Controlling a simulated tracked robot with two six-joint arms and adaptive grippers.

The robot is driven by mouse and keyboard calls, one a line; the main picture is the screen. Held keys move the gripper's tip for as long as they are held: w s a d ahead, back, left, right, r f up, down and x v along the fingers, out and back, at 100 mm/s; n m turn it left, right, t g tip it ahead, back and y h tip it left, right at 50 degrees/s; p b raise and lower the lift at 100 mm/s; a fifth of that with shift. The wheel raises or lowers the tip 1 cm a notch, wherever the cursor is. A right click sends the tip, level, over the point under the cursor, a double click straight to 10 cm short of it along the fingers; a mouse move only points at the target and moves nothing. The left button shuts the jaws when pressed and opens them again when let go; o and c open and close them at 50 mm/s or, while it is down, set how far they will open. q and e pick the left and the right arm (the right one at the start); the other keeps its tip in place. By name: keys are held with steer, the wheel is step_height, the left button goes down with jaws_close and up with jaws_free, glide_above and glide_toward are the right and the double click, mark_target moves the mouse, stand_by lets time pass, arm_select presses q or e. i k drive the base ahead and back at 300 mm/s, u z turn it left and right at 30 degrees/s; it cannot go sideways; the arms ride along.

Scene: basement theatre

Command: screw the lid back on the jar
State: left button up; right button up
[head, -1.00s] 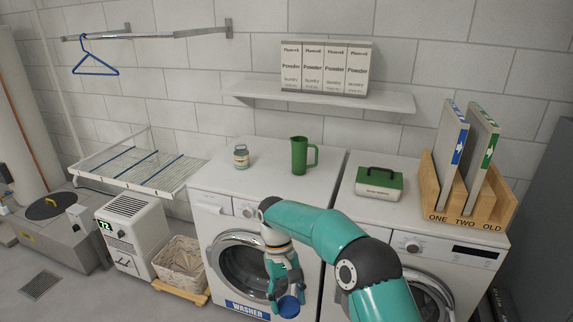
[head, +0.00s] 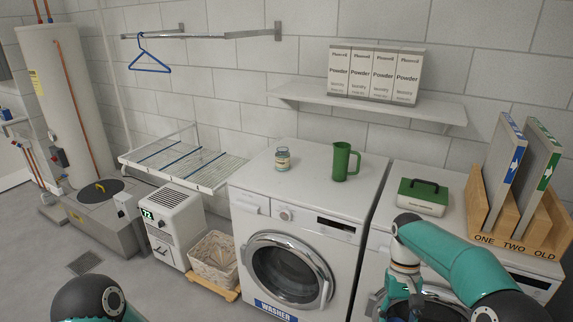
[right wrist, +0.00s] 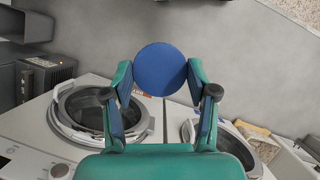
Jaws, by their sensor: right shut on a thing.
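The jar (head: 282,159) is a small glass jar with a pale label. It stands upright on top of the washer (head: 255,181), left of the green jug. The lid (right wrist: 160,69) is a round blue disc in the right wrist view. My right gripper (right wrist: 160,80) is shut on it, with one finger at each side. In the head view my right gripper (head: 400,308) hangs low in front of the right-hand machine, well below and right of the jar. The lid cannot be made out there. Only part of my left arm shows at bottom left; its gripper is out of view.
A green jug (head: 345,162) stands close right of the jar. A green-and-white box (head: 422,199) and a wooden rack of folders (head: 503,225) stand on the right-hand machine. A shelf (head: 370,108) with powder boxes hangs above. The washer top's front is clear.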

mark_target(282, 154)
steer(key=z, duration=0.05)
steer(key=i, duration=1)
steer(key=u, duration=0.05)
